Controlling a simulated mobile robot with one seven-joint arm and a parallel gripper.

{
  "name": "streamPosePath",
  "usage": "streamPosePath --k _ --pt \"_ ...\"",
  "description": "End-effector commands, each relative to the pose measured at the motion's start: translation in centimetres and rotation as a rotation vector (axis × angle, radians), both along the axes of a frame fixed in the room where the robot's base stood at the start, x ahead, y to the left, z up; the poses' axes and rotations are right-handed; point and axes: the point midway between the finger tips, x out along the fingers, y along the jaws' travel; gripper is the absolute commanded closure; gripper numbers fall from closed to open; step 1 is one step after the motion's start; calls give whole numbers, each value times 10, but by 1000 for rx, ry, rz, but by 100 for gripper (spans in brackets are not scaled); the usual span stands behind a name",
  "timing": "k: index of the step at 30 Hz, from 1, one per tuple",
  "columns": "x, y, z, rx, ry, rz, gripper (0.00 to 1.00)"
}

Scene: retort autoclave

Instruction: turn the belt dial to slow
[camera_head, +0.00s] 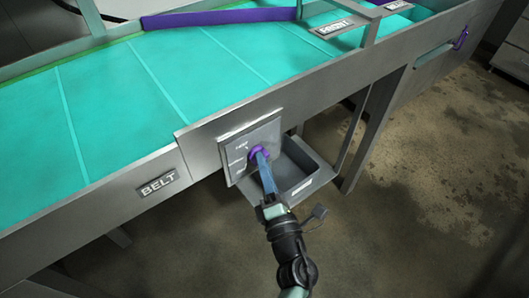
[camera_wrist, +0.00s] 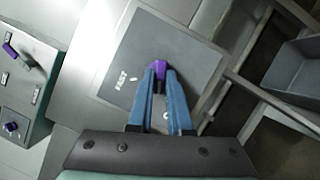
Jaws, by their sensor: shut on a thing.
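The belt dial (camera_head: 257,151) is a purple knob on a grey square plate (camera_head: 236,165) on the conveyor's side, right of the BELT label. In the wrist view the purple dial (camera_wrist: 157,68) shows between the blue fingertips. My gripper (camera_head: 262,160) is shut on the dial, with its blue fingers (camera_wrist: 158,80) on either side of it. White lettering is on the plate, at the top and left in the head view, too small to read surely. The fingers hide much of the dial, and I cannot tell which setting it points to.
A grey open tray (camera_head: 322,184) sits just right of the dial plate, below the conveyor frame. The teal conveyor belt (camera_head: 130,95) runs above. A frame leg (camera_head: 372,130) stands to the right.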

Motion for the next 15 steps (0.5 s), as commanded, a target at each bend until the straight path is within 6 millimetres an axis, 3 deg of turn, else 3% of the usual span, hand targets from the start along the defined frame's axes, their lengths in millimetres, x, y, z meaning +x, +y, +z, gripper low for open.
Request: streamPosePath --k 1,15 --pt "-1 1 9 35 31 1 100" --pt "-1 0 8 312 229 0 100"
